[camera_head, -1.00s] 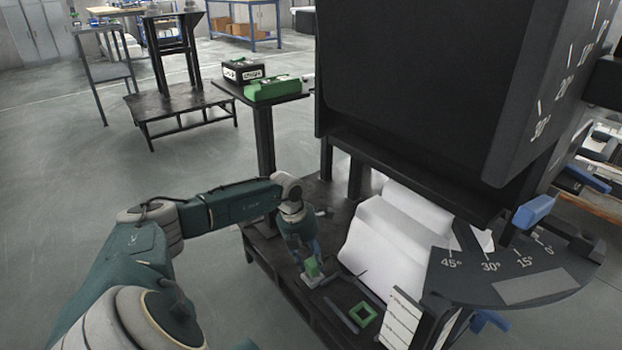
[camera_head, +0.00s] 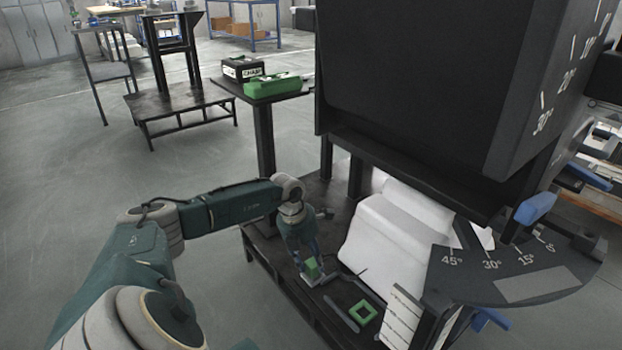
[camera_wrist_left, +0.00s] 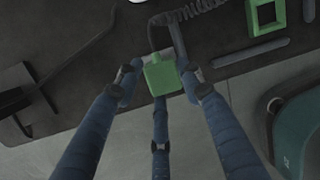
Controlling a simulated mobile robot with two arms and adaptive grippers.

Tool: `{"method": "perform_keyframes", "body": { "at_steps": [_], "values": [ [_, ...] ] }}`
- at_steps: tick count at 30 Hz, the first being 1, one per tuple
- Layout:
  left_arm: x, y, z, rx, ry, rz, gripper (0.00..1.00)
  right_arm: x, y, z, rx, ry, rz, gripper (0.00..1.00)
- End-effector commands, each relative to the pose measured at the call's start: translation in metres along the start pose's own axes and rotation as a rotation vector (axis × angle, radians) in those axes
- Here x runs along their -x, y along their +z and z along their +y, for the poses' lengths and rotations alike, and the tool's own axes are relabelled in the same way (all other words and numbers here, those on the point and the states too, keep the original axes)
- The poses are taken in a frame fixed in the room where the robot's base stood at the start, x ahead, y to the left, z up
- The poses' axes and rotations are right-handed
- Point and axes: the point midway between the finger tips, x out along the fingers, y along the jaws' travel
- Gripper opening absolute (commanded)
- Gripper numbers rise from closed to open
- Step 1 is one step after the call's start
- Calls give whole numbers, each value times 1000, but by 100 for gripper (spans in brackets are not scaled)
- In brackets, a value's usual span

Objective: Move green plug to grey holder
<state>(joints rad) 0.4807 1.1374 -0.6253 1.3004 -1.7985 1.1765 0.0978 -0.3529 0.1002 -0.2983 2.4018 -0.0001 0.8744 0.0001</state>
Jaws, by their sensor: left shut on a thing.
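The green plug (camera_head: 312,268) is a small block held between the fingers of my left gripper (camera_head: 311,274). The plug also shows in the left wrist view (camera_wrist_left: 162,77), with the blue fingers around it and a dark cable at its top end. A light grey piece, which looks like the grey holder (camera_head: 322,276), shows just beside and below the plug on the dark low table. Its edge peeks out behind the plug in the wrist view. The fingers and plug hide most of it, so I cannot tell whether the plug is seated. My right gripper is out of view.
A green square frame (camera_head: 364,312) lies on the low dark table (camera_head: 285,270), with grey bars beside it. A white sloped block (camera_head: 388,238) and the big dark angle-scale housing (camera_head: 420,95) stand to the right. Open floor lies left.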

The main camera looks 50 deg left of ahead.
Motion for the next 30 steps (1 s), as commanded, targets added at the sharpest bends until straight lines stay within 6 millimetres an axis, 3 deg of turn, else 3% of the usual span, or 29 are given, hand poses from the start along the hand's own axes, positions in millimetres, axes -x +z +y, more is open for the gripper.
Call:
{"method": "perform_keyframes", "body": {
  "at_steps": [23,24,27,30],
  "values": [
    [-9,-2,1,0,0,0,15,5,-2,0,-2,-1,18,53],
    [-8,-1,1,0,0,-1,40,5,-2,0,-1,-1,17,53],
    [-8,-1,1,0,0,-1,60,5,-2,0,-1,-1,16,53],
    [-8,-1,1,0,0,-1,60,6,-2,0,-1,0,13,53]
  ]
}}
